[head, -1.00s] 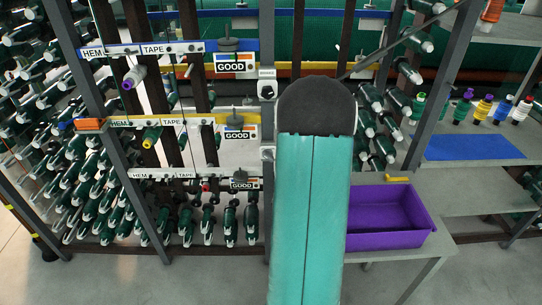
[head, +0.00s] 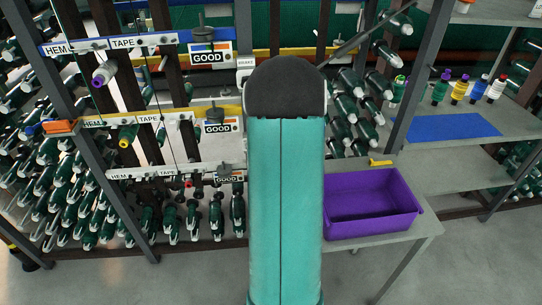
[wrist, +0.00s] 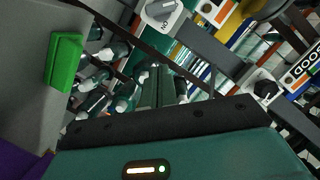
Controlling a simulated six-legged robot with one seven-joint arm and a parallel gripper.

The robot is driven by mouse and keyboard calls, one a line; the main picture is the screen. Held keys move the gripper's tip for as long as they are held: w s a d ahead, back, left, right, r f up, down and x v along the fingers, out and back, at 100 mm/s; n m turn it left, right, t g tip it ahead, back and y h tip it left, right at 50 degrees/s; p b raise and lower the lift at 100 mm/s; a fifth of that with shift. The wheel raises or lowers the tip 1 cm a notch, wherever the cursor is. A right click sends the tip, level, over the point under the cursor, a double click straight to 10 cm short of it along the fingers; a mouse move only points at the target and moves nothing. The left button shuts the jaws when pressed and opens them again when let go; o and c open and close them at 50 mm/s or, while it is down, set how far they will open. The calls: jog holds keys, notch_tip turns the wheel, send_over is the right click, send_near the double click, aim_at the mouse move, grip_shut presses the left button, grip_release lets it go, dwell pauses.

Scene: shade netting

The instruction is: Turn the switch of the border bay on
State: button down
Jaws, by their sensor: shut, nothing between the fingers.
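In the wrist view, a pale switch box with a round grey knob (wrist: 160,11) is at the top, with lettering that looks like ON beside it. A second switch with a dark knob (wrist: 264,90) is at the right, beside a GOOD sign. I cannot read which one belongs to the border bay. My gripper (wrist: 159,76) is shut and empty, its dark fingers pointing up the picture below the first switch and apart from it. In the head view, a switch plate (head: 245,63) shows just above my arm's dark end. My arm hides the gripper and the lower switch there.
A purple bin (head: 373,229) stands on a grey table at right. A blue mat (head: 455,127) and several coloured bottles (head: 459,90) are on a shelf. Racks of green spools fill the left. A green block (wrist: 65,60) shows in the wrist view.

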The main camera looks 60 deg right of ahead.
jog(key=w+d+f, duration=0.3)
jog(key=w+f, duration=0.1)
jog(key=w, duration=0.4)
jog(key=shift+w, duration=0.25)
jog(key=shift+f, duration=0.15)
jog(key=shift+s+d+f+m+t, duration=0.1)
jog(key=shift+f+m+t, duration=0.1)
jog(key=shift+m, duration=0.45)
jog(key=shift+f+m+t, duration=0.15)
jog(key=shift+m+t, duration=0.05)
jog(key=shift+m, duration=0.45)
